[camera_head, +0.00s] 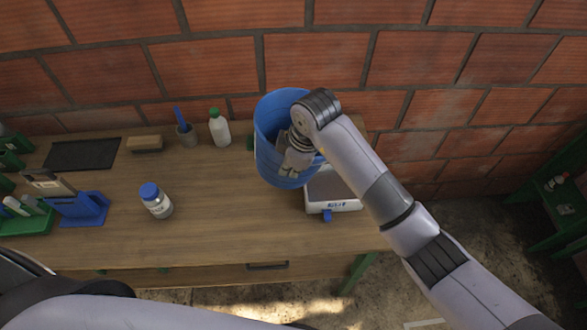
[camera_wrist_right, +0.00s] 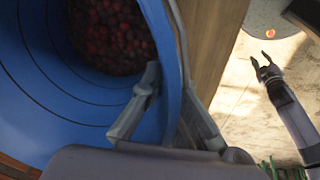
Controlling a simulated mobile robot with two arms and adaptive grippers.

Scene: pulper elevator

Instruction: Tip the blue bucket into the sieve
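The blue bucket (camera_head: 268,125) is at the right part of the table, by the brick wall. It also shows in the right wrist view (camera_wrist_right: 50,90), with dark red fruit (camera_wrist_right: 112,30) inside. My right gripper (camera_head: 292,160) reaches down at the bucket. In the wrist view its fingers (camera_wrist_right: 172,85) straddle the bucket wall, one inside and one outside, and appear closed on it. A gripper that looks like my left one (camera_wrist_right: 263,65) is open and empty over the floor. A grey round surface (camera_wrist_right: 265,12) with one red fruit is partly in view; I cannot tell if it is the sieve.
A scale (camera_head: 335,195) stands right beside the bucket. A white bottle (camera_head: 219,128), a cup (camera_head: 187,134), a brush-like block (camera_head: 145,143) and a blue-capped jar (camera_head: 156,200) stand to the left. The table's front middle is clear. A green stand (camera_head: 560,215) is at far right.

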